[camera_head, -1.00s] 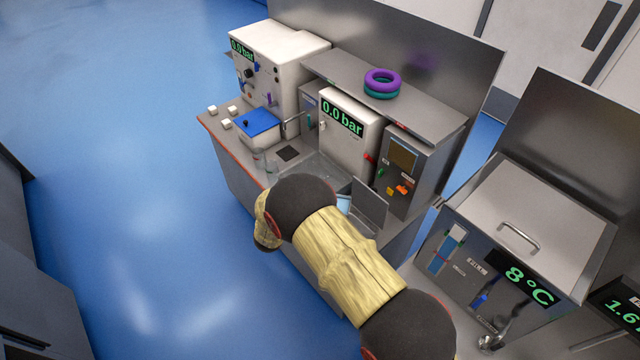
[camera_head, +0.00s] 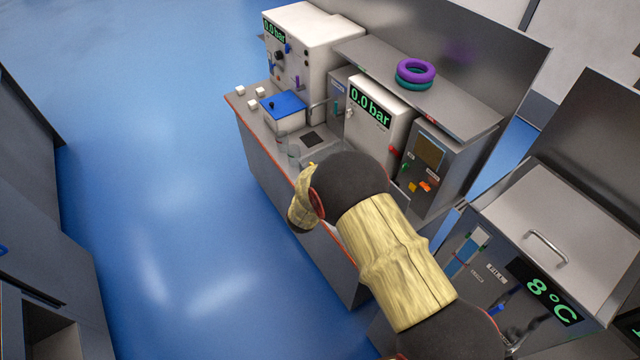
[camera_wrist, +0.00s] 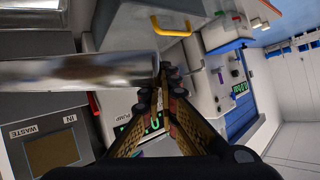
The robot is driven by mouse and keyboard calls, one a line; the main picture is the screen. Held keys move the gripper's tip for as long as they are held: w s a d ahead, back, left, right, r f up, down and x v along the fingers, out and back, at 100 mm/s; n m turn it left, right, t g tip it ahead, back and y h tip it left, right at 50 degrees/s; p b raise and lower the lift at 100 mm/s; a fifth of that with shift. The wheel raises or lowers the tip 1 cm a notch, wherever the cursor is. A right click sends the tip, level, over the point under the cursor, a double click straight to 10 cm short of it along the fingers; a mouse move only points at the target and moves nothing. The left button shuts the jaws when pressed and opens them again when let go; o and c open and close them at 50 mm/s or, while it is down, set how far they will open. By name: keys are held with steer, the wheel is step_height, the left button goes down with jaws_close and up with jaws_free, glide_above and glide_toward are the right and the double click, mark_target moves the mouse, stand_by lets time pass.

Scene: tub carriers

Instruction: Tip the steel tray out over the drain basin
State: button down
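In the wrist view a long shiny metal piece (camera_wrist: 75,72), seemingly the steel tray seen edge-on, reaches from the left edge to my fingertips. My gripper (camera_wrist: 160,88) has its two fingers closed together at the end of this piece and appears to pinch it. What the tray holds cannot be seen. In the head view my own arm covers the gripper and the tray. A grey sunken area of the worktop (camera_head: 322,150), possibly the drain basin, shows only in part behind my arm.
The worktop (camera_head: 262,125) carries a blue-lidded box (camera_head: 284,104), small white blocks and clear glasses (camera_head: 284,148). Behind stand a white 0.0 bar unit (camera_head: 373,120) and a shelf with purple and teal rings (camera_head: 416,72). An 8°C chest (camera_head: 545,225) stands right. Blue floor is clear at left.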

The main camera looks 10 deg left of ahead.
steer(key=shift+d+r+m+b, duration=0.15)
steer(key=shift+r+m+b, duration=0.2)
steer(key=shift+b, duration=0.2)
steer(key=shift+d+r+m+y+b, duration=0.3)
steer(key=shift+y+b, duration=0.1)
steer(key=shift+b, duration=0.2)
steer(key=shift+s+d+r+y+b, duration=0.1)
steer(key=shift+d+y+b, duration=0.2)
steer(key=shift+b, duration=0.15)
steer(key=shift+s+d+r+m+t+y+b, duration=0.1)
steer(key=shift+d+r+m+t+y+b, duration=0.2)
steer(key=shift+d+m+b, duration=0.4)
steer(key=shift+d+r+m+t+y+b, duration=0.25)
steer(key=shift+d+r+y+b, duration=0.15)
steer(key=shift+b, duration=0.55)
steer(key=shift+s+d+r+m+y+b, duration=0.1)
steer(key=shift+d+r+m+y+b, duration=0.25)
steer(key=shift+d, duration=0.3)
steer(key=s+d+r+m+t+y+b, duration=0.1)
steer(key=d+m+b, duration=0.2)
steer(key=d, duration=0.3)
steer(key=d+r+m+t+y+b, duration=0.1)
steer(key=d+r+m+y+b, duration=0.1)
steer(key=d+b, duration=0.3)
steer(key=shift+s+d+r+m+t+b, duration=0.35)
steer(key=shift+d+m, duration=0.1)
steer(key=shift+d, duration=0.1)
stand_by(0.4)
